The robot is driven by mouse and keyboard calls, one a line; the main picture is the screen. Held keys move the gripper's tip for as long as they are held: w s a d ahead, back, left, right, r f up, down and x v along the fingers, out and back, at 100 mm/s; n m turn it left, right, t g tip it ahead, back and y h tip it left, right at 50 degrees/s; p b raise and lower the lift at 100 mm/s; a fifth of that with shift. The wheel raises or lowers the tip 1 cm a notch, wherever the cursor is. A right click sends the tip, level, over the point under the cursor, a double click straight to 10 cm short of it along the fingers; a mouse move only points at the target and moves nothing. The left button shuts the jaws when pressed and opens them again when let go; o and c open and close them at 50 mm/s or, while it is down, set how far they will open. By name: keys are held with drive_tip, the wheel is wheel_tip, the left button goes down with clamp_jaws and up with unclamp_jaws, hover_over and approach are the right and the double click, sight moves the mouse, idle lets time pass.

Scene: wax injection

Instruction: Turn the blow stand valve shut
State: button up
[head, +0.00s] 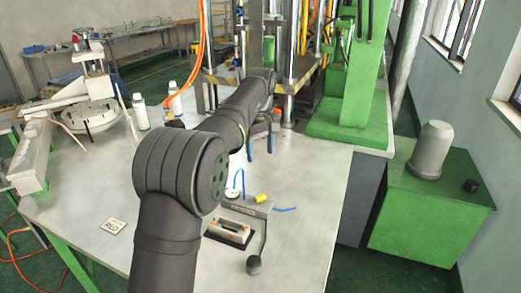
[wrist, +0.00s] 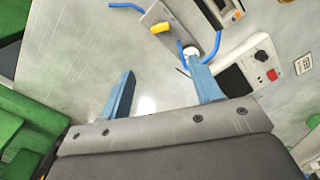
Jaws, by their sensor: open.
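The blow stand (head: 243,207) is a grey metal plate on the table, with blue tubing on it. Its valve has a yellow handle (head: 261,198). In the wrist view the yellow handle (wrist: 161,28) lies beyond my fingertips, near the top, on the grey stand plate (wrist: 176,14). My gripper (head: 261,154) has two blue fingers, spread apart with nothing between them. It hangs above the table, behind the stand in the head view. In the wrist view my gripper (wrist: 160,66) shows bare table between the fingers, and its right finger overlaps the blue tube.
A white control box with a red button (wrist: 272,75) sits right of my right finger. A label card (head: 113,227) lies left. The table's right side is clear.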

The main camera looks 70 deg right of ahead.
sight(258, 198)
drive_tip(key=shift+a+f, duration=0.1)
drive_tip(key=shift+f, duration=0.05)
drive_tip(key=c, duration=0.5)
drive_tip(key=w+a+f+n+g+h, duration=0.2)
drive_tip(key=w+a+f+n+h, duration=0.1)
drive_tip(key=a+f+n+h, duration=0.1)
drive_tip(key=w+a+f+n+g+h, duration=0.2)
drive_tip(key=w+a+f+n+h, duration=0.1)
drive_tip(key=a+n, duration=0.3)
drive_tip(key=w+a+f+n+g+h, duration=0.2)
drive_tip(key=w+a+f+n+h, duration=0.1)
drive_tip(key=n, duration=0.5)
drive_tip(key=shift+a+f+g+h, duration=0.3)
drive_tip(key=shift+a+f+h, duration=0.55)
drive_tip(key=shift+a, duration=0.2)
drive_tip(key=x, duration=1.7)
drive_tip(key=shift+s, duration=0.2)
clamp_jaws()
